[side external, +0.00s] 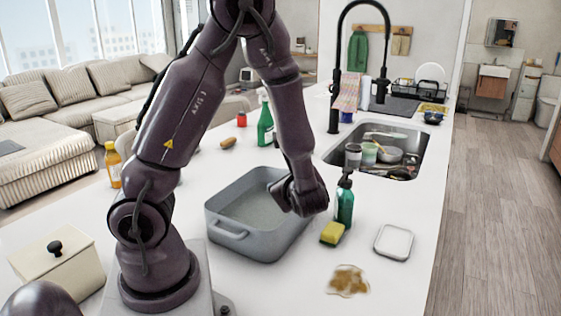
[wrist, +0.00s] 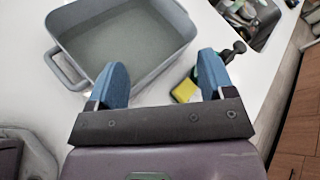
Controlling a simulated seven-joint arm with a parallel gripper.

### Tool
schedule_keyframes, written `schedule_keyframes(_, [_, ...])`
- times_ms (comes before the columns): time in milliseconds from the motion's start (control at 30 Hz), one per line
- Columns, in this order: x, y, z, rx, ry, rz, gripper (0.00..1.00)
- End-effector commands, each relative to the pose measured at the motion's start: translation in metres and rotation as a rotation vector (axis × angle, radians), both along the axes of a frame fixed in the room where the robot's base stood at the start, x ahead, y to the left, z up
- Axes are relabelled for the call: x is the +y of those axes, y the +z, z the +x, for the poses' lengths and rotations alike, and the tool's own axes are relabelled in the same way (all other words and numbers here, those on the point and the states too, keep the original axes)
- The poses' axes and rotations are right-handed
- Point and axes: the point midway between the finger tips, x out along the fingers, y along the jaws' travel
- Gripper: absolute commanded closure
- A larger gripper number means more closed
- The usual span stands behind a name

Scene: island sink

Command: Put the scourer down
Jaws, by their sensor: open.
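The scourer (side external: 332,234) is a small yellow and green sponge lying on the white counter, just right of the grey basin and at the foot of the green pump bottle. My gripper (side external: 299,199) is above the right side of the basin, up and left of the scourer, and apart from it. In the wrist view my gripper (wrist: 163,72) shows two blue fingers wide apart with nothing held between them. There the scourer (wrist: 184,91) appears beside the right finger, which hides part of it.
The grey basin (side external: 224,235) holds what looks like shallow water. The green pump bottle (side external: 344,206) stands close to the scourer. A brown spill (side external: 347,281) and a white square dish (side external: 393,242) lie nearby. The sink (side external: 410,165) behind holds dishes. The front right counter has free room.

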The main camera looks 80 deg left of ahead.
Motion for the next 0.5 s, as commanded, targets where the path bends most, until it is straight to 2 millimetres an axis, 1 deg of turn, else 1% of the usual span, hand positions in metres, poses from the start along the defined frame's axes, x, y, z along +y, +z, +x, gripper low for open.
schedule_keyframes(33, [-0.003,0.016,-0.010,-0.089,0.099,-0.066,0.25])
schedule_keyframes(100, [-0.010,0.030,-0.026,-0.194,0.231,-0.172,0.25])
schedule_keyframes(167, [-0.020,0.040,-0.038,-0.284,0.330,-0.274,0.25])
schedule_keyframes(233, [-0.034,0.049,-0.049,-0.392,0.435,-0.408,0.25])
schedule_keyframes(333, [-0.060,0.063,-0.060,-0.545,0.558,-0.622,0.25])
schedule_keyframes(500, [-0.110,0.093,-0.067,-0.784,0.684,-1.008,0.25])
